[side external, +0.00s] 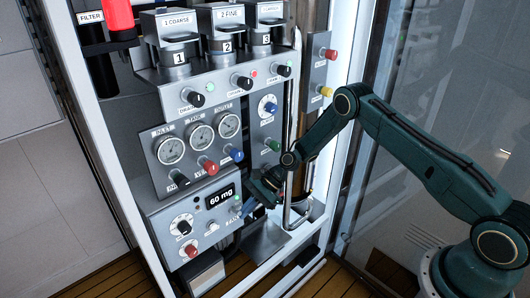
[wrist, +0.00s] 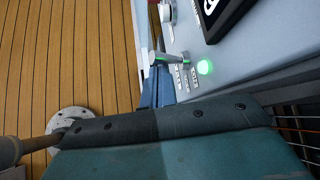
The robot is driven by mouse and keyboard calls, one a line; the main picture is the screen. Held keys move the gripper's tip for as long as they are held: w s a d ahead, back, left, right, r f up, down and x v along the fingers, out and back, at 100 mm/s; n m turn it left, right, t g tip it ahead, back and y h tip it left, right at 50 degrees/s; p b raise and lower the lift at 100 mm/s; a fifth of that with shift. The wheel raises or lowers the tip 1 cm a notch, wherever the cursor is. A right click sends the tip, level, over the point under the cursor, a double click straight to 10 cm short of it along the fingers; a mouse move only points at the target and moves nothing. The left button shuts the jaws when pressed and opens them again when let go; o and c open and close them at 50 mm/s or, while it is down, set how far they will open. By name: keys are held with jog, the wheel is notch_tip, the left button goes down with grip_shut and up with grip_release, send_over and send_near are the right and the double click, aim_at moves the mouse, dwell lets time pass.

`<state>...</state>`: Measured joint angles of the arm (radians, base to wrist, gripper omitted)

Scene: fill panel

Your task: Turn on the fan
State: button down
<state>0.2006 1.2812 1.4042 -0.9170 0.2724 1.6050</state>
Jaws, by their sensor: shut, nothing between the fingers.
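The grey control box (side external: 165,210) carries a display (side external: 220,197) reading "60 mg". At its right end is a small metal lever switch (wrist: 170,59) with several small labels, too small to read. A lamp (wrist: 204,67) beside it glows green. My gripper (side external: 249,206) is shut and empty at the box's right end. In the wrist view its blue fingers (wrist: 157,90) are close to the lever; I cannot tell whether they touch it.
Above are several gauges (side external: 199,138), coloured knobs (side external: 206,165) and numbered canisters (side external: 227,44). A metal pipe (side external: 290,210) stands close by my gripper. A grey tray (side external: 264,243) lies below it. The wooden floor (wrist: 65,60) is clear.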

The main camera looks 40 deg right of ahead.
jog(key=shift+w+r, duration=0.1)
jog(key=shift+r, duration=0.8)
jog(key=v, duration=0.7)
jog(key=shift+s+d+f, duration=0.2)
jog(key=shift+d+f, duration=0.1)
jog(key=shift+f, duration=0.05)
jog(key=shift+a, duration=0.1)
